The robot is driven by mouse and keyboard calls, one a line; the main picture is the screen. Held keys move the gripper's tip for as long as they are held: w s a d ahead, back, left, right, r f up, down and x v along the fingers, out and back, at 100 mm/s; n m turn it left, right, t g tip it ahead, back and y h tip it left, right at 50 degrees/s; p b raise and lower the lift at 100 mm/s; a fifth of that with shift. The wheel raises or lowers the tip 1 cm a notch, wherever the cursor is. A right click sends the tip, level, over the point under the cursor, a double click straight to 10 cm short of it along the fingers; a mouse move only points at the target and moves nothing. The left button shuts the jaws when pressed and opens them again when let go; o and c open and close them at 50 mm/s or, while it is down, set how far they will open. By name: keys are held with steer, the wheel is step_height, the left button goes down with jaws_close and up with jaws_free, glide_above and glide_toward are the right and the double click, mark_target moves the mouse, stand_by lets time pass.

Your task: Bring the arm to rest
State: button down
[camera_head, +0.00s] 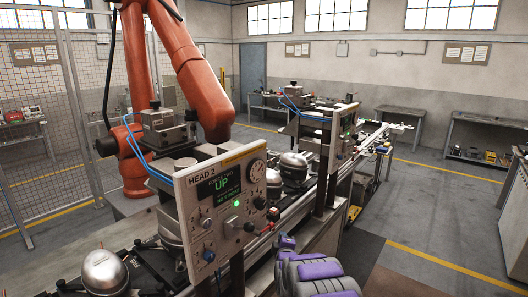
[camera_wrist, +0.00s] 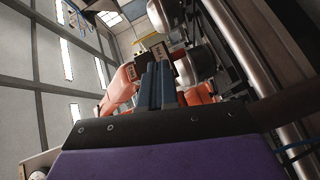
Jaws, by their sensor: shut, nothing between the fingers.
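My gripper (camera_wrist: 158,86) shows in the wrist view as two dark blue fingers side by side, shut and empty. They point up in the picture, away from the purple and black wrist body. In the head view my grey and purple arm (camera_head: 312,272) is at the bottom, folded in close to my body and right of the HEAD 2 panel (camera_head: 222,205). The fingers cannot be made out clearly there. I cannot tell whether any part of my arm touches the bench.
The HEAD 2 panel reads "UP" with a green light. A rail line with round metal compressors (camera_head: 105,271) runs to the back. A large orange robot arm (camera_head: 190,70) stands behind it, by a mesh fence (camera_head: 30,120). Open floor (camera_head: 440,205) lies to the right.

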steer(key=s+d+r+m+g, duration=0.2)
steer(key=s+r+m+g, duration=0.25)
steer(key=s, duration=0.85)
steer(key=s+d+r+m+g, duration=0.25)
steer(key=s+r+g, duration=0.2)
steer(key=s, duration=0.75)
steer(key=s+d+r+m+g, duration=0.1)
steer(key=s+m+g, duration=0.3)
steer(key=s, duration=1.6)
steer(key=s+d+r+m+g, duration=0.1)
steer(key=s+m+g, duration=0.3)
steer(key=s, duration=1.7)
steer(key=shift+s+d+r+m+g, duration=0.3)
steer(key=shift+r+g, duration=0.25)
steer(key=shift+g, duration=0.15)
steer(key=shift+a, duration=0.2)
steer(key=shift+d, duration=0.15)
